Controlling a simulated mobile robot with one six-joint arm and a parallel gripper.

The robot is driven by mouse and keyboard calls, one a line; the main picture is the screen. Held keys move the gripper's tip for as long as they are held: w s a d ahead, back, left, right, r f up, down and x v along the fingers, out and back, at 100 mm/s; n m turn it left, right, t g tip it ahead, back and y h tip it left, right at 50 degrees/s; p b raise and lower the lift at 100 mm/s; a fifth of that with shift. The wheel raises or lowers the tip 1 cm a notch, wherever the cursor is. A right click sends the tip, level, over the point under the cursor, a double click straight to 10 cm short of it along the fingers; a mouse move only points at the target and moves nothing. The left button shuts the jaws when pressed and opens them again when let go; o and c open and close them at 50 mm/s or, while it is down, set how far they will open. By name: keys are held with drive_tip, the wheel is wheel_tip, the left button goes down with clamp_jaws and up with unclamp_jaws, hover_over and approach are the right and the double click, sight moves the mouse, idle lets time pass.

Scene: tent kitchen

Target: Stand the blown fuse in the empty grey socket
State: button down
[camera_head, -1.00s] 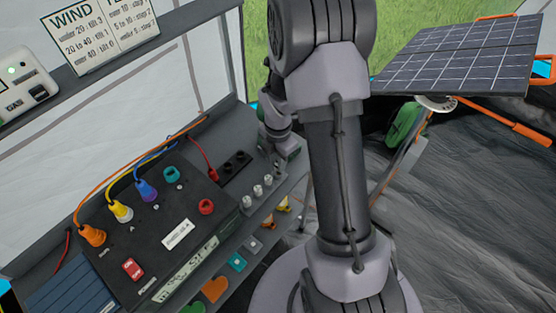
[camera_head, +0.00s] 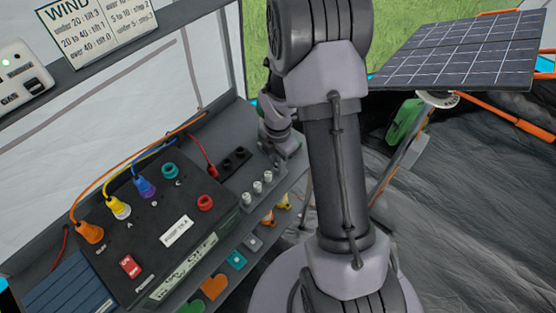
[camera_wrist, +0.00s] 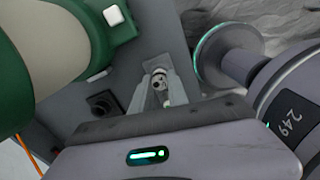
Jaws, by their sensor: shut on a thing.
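In the wrist view my gripper (camera_wrist: 160,92) is shut on a small pale piece with dark spots, seen almost end-on, which looks like the fuse (camera_wrist: 158,78). A dark square socket with a round hole (camera_wrist: 102,103) lies just left of the fingers, apart from the held piece. I cannot tell whether it is the empty grey one. In the head view my gripper (camera_head: 285,149) is at the far end of the shelf, and its fingertips and the fuse cannot be made out. Several white-topped fuses (camera_head: 257,186) stand in a row nearer the camera.
A black box with coloured plugs (camera_head: 160,235) and cables fills the shelf's near part. A black block with holes (camera_head: 236,160) lies beside my gripper. A large green rounded body (camera_wrist: 60,50) is close on the left in the wrist view. A solar panel (camera_head: 460,50) stands right.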

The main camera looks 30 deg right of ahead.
drive_tip(key=shift+f, duration=0.25)
drive_tip(key=c, duration=1.2)
unclamp_jaws()
drive_tip(key=shift+r, duration=0.1)
drive_tip(key=s+a+r+m+t+p, duration=0.1)
drive_tip(key=a+r+m+p, duration=0.15)
drive_tip(key=r, duration=1.05)
drive_tip(key=s+a+r+m+t+p, duration=0.15)
drive_tip(key=r+m+p, duration=0.25)
drive_tip(key=r, duration=0.9)
drive_tip(key=s+a+r+m+t+y, duration=0.1)
drive_tip(key=s+a+r+m, duration=0.3)
drive_tip(key=m, duration=0.5)
drive_tip(key=s+a+r+m+t+y+b, duration=0.1)
drive_tip(key=s+a+r+m, duration=0.3)
drive_tip(key=s+a+m, duration=0.4)
drive_tip(key=s+m+t, duration=0.1)
drive_tip(key=s, duration=0.1)
drive_tip(key=shift+s+r, duration=0.2)
drive_tip(key=shift+s, duration=0.15)
